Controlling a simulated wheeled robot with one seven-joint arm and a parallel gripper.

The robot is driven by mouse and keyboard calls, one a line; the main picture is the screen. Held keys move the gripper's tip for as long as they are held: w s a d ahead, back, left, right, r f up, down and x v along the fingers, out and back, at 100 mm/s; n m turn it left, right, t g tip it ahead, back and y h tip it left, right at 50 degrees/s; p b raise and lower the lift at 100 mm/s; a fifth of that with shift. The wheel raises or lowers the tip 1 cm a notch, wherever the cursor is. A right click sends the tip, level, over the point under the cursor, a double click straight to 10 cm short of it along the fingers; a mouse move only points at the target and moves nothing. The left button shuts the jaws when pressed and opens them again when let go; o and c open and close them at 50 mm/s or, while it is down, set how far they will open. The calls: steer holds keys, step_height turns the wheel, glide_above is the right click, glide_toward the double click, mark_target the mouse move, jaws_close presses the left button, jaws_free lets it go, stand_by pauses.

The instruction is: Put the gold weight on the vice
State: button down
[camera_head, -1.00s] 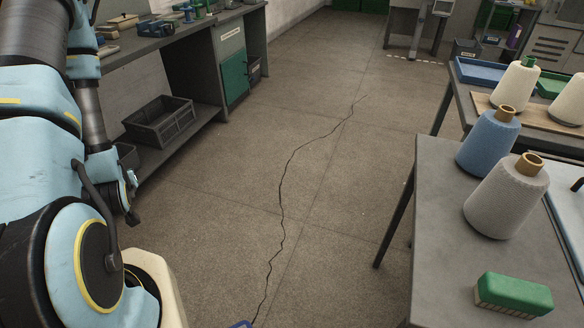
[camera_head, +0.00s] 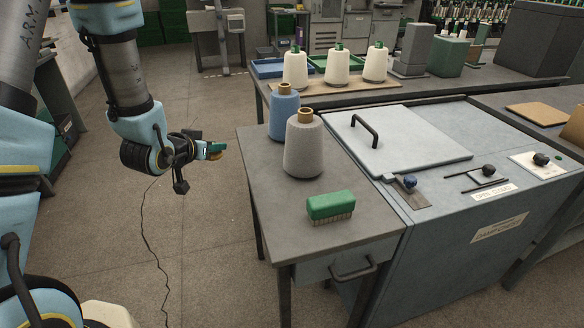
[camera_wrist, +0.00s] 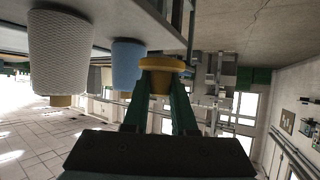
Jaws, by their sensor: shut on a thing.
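The gold weight (camera_wrist: 162,65) is a round, flanged yellow piece between the green fingertips in the wrist view. My gripper (camera_wrist: 160,98) is shut on it. In the head view my gripper (camera_head: 215,150) is held out in the air over the floor, left of the grey table, with a little gold showing at its tips. I do not see the vice in the views from now.
A grey table (camera_head: 268,215) holds a grey cone (camera_head: 304,150), a blue cone (camera_head: 284,115) and a green brush (camera_head: 331,206). A lidded cabinet (camera_head: 440,225) adjoins it. White cones stand on a bench behind. The floor (camera_head: 205,215) left of the table is open.

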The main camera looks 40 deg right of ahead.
steer(key=s+d+r+m+g+h, duration=0.1)
steer(key=s+d+r+m+g, duration=0.3)
steer(key=s+d, duration=0.35)
steer(key=s+d+r+m+g+h, duration=0.1)
steer(key=s+d+r+m+g, duration=0.25)
steer(key=s+d, duration=0.4)
glide_toward(312, 186)
steer(key=x, duration=0.4)
steer(key=shift+f+p, duration=0.15)
steer(key=shift+p, duration=0.15)
steer(key=shift+a+f, duration=0.1)
steer(key=shift+f, duration=0.05)
steer(key=c, duration=0.7)
jaws_free()
steer(key=shift+c, duration=0.2)
steer(key=b+v, duration=0.1)
steer(key=v, duration=0.5)
steer(key=b+v, duration=0.1)
steer(key=v, duration=0.5)
steer(key=shift+s+a, duration=0.1)
steer(key=shift+s, duration=0.1)
